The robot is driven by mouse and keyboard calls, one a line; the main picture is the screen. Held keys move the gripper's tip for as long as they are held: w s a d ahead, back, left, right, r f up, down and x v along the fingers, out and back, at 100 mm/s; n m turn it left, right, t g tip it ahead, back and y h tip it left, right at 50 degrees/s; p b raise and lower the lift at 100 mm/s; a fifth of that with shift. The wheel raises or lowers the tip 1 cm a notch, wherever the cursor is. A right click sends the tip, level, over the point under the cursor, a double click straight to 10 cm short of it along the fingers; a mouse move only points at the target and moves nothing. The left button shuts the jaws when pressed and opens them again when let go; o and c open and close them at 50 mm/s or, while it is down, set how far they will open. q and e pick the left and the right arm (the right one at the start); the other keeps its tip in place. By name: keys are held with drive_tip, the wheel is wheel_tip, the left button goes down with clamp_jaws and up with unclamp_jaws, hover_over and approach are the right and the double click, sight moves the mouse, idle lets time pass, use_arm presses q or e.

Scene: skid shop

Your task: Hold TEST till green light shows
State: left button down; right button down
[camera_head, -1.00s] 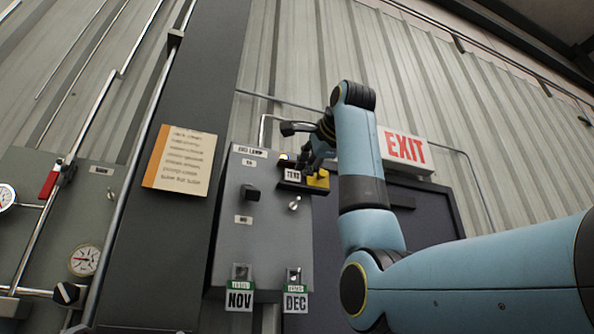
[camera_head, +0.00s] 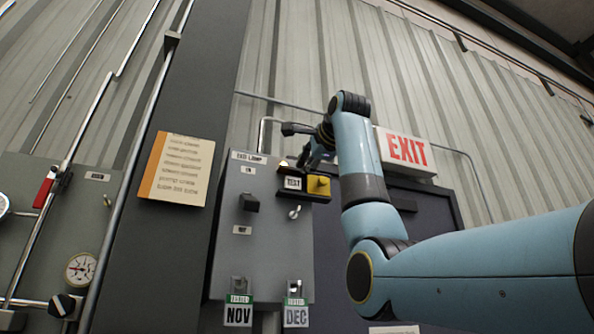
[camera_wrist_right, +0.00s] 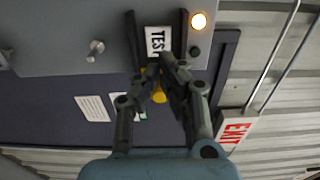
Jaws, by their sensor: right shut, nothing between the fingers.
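The TEST label (camera_head: 292,183) sits on a dark plate on the grey panel box, beside a yellow block (camera_head: 319,185) with a dark button on its face. In the right wrist view the label (camera_wrist_right: 158,40) is upside-down or sideways, and the yellow part (camera_wrist_right: 159,96) is partly hidden behind my fingers. An amber lamp (camera_wrist_right: 198,21) glows beside the label; a smaller dark greenish lamp (camera_wrist_right: 195,52) next to it looks unlit. My right gripper (camera_head: 305,164) is shut and empty, just above the yellow block in the head view; contact cannot be told. My left gripper is not in view.
The grey panel box (camera_head: 233,215) also carries a black knob (camera_head: 249,202), a small metal toggle (camera_head: 294,212) and NOV and DEC tags (camera_head: 239,313). A dark post with a paper notice (camera_head: 179,169) stands left. An EXIT sign (camera_head: 405,150) is right, behind my arm.

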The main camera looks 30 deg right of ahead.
sight(294, 182)
drive_tip(key=p+x, duration=0.1)
drive_tip(key=x, duration=0.2)
drive_tip(key=p+x, duration=0.2)
drive_tip(key=x, duration=0.1)
drive_tip(key=shift+r, duration=0.2)
drive_tip(key=shift+w+d+f+p, duration=0.1)
drive_tip(key=shift+w+f+p, duration=0.05)
drive_tip(key=shift+w+p, duration=0.35)
